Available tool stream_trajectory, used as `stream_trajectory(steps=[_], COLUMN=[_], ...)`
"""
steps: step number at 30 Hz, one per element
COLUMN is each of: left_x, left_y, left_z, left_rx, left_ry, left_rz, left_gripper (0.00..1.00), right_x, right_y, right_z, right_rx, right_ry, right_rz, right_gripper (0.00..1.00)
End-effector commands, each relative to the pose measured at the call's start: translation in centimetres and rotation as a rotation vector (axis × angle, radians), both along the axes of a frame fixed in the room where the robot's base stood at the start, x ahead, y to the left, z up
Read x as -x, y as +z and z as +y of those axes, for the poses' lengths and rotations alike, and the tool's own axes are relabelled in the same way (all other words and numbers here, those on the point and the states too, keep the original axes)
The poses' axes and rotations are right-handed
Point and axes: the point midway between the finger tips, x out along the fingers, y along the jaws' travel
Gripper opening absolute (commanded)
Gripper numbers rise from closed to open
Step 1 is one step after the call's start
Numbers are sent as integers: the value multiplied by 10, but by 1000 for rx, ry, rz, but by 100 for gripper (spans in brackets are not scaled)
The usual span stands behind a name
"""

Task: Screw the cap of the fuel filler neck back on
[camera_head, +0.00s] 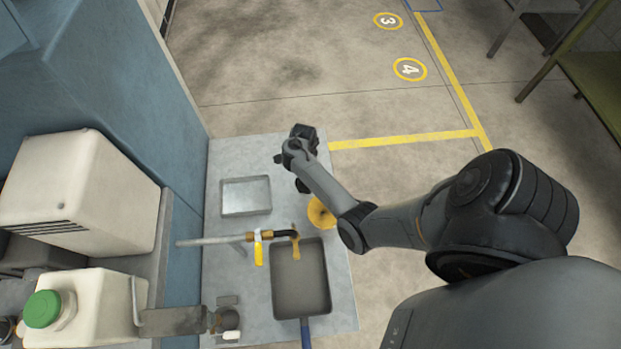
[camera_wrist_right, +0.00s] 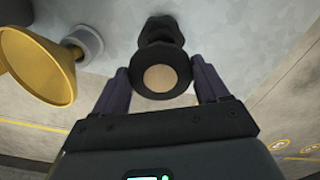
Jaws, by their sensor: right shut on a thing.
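My right gripper (camera_wrist_right: 165,85) is shut on a black round piece (camera_wrist_right: 160,55) with a tan disc on its end. More dark rounded parts show beyond the disc, and I cannot tell whether this piece is the filler cap or whether it touches the bench. In the head view my right gripper (camera_head: 303,186) is small and dark over the bench's far right part. A green cap (camera_head: 42,308) sits on a white container (camera_head: 95,300) at lower left. I cannot make out an open filler neck. My left gripper is not in view.
A yellow funnel (camera_head: 320,212) stands beside the right gripper; it also shows in the wrist view (camera_wrist_right: 38,65). The bench (camera_head: 225,165) holds a shallow metal tray (camera_head: 246,196), a dark pan (camera_head: 300,280) and a pipe with a black nozzle (camera_head: 280,233). A blue cabinet (camera_head: 120,95) rises at left.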

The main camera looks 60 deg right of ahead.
Motion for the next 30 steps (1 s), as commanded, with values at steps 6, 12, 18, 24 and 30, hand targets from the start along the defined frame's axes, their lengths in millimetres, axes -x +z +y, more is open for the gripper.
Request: stream_trajectory(steps=[6, 12, 18, 24, 30], left_x=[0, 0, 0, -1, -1], left_y=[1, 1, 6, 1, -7], left_z=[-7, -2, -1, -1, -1], left_rx=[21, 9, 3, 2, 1], left_ry=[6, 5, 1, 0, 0], left_rz=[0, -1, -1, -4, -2], left_gripper=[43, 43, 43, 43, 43], right_x=[-2, -2, -2, -2, -2], right_y=[1, 2, 3, -7, -19], right_z=[0, 1, 1, 1, 0], right_rx=[-1, 0, -1, -1, 0], right_ry=[0, 0, 0, 1, 0], right_rz=[1, 0, 0, 0, 0], right_gripper=[41, 41, 41, 41, 41])
